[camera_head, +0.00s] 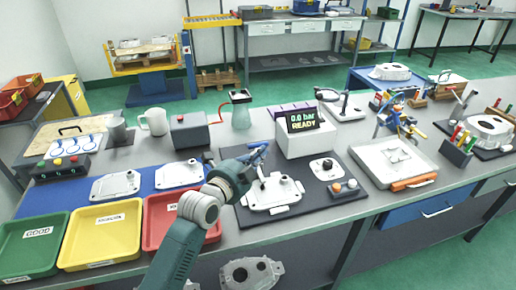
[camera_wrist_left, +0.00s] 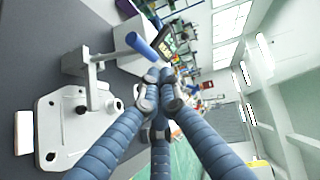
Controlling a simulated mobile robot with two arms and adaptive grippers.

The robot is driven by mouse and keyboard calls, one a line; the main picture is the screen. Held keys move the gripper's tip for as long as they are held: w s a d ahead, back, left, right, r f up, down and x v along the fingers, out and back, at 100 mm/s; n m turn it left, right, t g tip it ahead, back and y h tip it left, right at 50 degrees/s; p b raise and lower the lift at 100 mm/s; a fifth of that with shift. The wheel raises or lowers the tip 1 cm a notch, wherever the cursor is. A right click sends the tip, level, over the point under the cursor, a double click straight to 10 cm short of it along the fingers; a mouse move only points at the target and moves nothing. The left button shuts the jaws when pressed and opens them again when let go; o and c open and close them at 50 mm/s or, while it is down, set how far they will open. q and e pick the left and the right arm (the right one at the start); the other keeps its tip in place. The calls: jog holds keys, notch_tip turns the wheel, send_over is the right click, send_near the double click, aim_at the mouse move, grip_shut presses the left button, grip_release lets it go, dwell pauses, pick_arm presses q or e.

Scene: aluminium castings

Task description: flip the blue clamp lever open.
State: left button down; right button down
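The blue clamp lever (camera_wrist_left: 142,45) shows in the left wrist view as a blue cylinder on a grey clamp bracket (camera_wrist_left: 92,72). The bracket stands by a light metal casting (camera_wrist_left: 75,125), which also shows in the head view (camera_head: 272,195) on a dark mat. My left gripper (camera_head: 252,157) is over the back left of this casting. In the left wrist view its ribbed fingers come together at their tips (camera_wrist_left: 158,76), with nothing seen between them. The lever's end appears just beyond the fingertips; I cannot tell whether they touch. My right gripper is not in view.
A display box (camera_head: 305,136) reading "0.0 bar READY" stands behind the casting. Green (camera_head: 30,245), yellow (camera_head: 100,235) and red (camera_head: 160,222) trays lie at left. Two flat castings rest on a blue mat (camera_head: 75,200).

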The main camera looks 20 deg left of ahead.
pick_arm(q)
jog(key=shift+w+a+f, duration=0.15)
jog(key=shift+w+a, duration=0.35)
jog(key=shift+w, duration=0.1)
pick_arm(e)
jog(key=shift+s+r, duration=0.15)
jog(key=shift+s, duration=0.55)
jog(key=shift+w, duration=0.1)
pick_arm(q)
jog(key=shift+w, duration=0.1)
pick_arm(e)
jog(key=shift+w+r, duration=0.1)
